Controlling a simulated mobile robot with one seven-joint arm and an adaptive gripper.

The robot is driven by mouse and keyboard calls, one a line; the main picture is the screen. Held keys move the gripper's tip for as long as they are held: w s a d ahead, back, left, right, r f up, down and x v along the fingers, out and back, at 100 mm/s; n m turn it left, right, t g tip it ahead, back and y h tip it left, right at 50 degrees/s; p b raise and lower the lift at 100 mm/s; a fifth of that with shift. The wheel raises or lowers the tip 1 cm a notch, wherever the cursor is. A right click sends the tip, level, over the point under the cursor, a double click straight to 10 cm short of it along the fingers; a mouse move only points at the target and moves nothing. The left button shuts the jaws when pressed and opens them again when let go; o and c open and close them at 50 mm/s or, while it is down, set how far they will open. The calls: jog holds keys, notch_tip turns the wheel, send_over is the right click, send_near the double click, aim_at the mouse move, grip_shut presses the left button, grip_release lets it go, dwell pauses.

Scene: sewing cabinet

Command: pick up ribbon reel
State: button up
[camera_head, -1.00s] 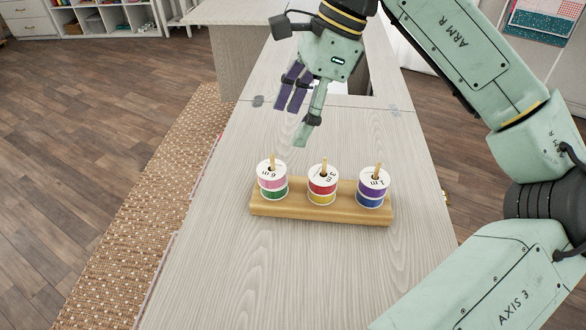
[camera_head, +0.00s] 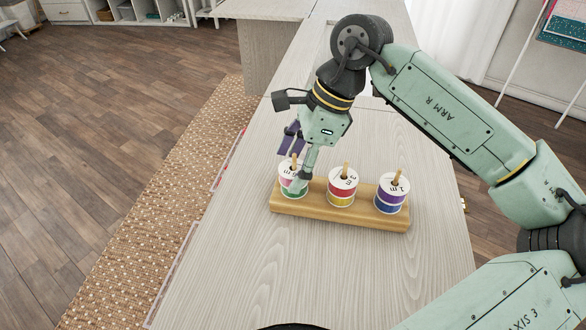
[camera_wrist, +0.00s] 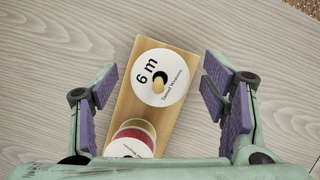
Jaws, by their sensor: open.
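Ribbon reels stand stacked on the pegs of a wooden stand (camera_head: 322,212). The left stack has a white-topped upper reel (camera_head: 287,170) marked 6 m, with a green reel (camera_head: 291,191) under it. The middle stack (camera_head: 343,186) is red over yellow. The right stack (camera_head: 392,193) is purple over blue. In the wrist view the 6 m reel (camera_wrist: 172,75) lies between the purple-padded fingers, with the peg through its hole. My gripper (camera_head: 296,166) is open around the left stack, with a gap on both sides. One finger partly hides that stack in the head view.
The stand sits on a pale wood cabinet top (camera_head: 330,275), clear in front and to the sides. A woven rug (camera_head: 165,200) lies on the floor to the left. A white shelf unit (camera_head: 150,10) is at the back left.

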jog(key=shift+c, duration=0.6)
jog(key=c, duration=1)
notch_tip(320, 180, up, 10)
jog(key=shift+b, duration=0.55)
